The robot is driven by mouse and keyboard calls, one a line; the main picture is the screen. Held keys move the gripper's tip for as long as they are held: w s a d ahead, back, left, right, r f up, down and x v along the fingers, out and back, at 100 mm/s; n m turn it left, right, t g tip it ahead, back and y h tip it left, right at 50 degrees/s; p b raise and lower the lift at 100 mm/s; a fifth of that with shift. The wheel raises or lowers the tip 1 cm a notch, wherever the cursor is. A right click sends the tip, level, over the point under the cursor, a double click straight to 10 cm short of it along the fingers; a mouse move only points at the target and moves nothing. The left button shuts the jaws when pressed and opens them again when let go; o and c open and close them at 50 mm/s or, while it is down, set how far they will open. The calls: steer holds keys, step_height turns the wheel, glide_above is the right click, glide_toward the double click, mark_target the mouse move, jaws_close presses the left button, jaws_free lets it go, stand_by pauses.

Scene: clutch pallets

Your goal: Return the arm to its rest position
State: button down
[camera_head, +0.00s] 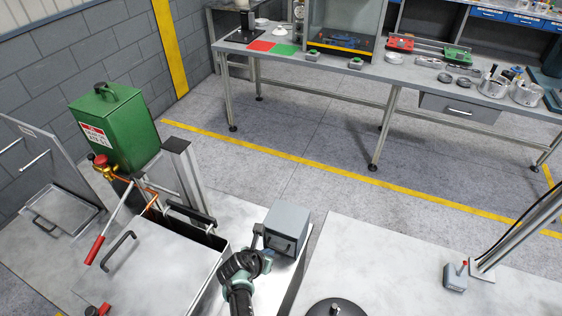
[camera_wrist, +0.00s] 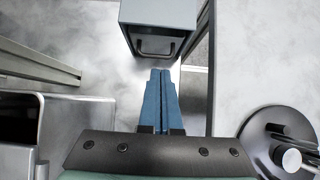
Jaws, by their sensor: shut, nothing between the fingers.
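My gripper (camera_wrist: 160,75) shows in the wrist view with its two blue fingers side by side, shut and empty. Its fingertips point at a grey box with a dark handle (camera_wrist: 157,25), just short of it in that view; whether they touch cannot be told. In the head view my arm rises from the bottom edge, and its wrist is beside the same grey box (camera_head: 288,222). The fingers are not clearly visible there.
An open-topped metal bin with a lid (camera_head: 155,272) stands left of my arm, near a green canister (camera_head: 115,127) and a red-handled lever (camera_head: 95,249). A dark round disc (camera_head: 336,307) lies to the right. A cluttered workbench (camera_head: 330,65) stands at the back. Floor between is clear.

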steer(key=w+a+r+m+t+y+b, duration=0.3)
steer(key=w+r+m, duration=0.6)
steer(key=r, duration=0.7)
step_height(320, 180, up, 24)
steer(key=w+d+m+t+b, duration=0.2)
steer(key=m+t+b, duration=0.1)
steer(key=m+t, duration=0.5)
steer(key=s+d+r+m+t+b, duration=0.1)
steer(key=s+d+r+m+t, duration=0.1)
steer(key=s+r+m, duration=0.45)
steer(key=s+d+r+m+t+b, duration=0.1)
steer(key=s+d+r+t+b, duration=0.15)
steer(key=r, duration=0.75)
steer(key=s+d+r+m+t, duration=0.2)
steer(key=s+r+m, duration=0.2)
steer(key=s, duration=0.5)
steer(key=s+d+r+m+t+b, duration=0.1)
steer(key=s+r+m, duration=0.3)
steer(key=s+r, duration=0.4)
steer(key=shift+s+d+t+h, duration=0.3)
steer(key=shift+s+d+t, duration=0.05)
steer(key=shift+s+t, duration=0.45)
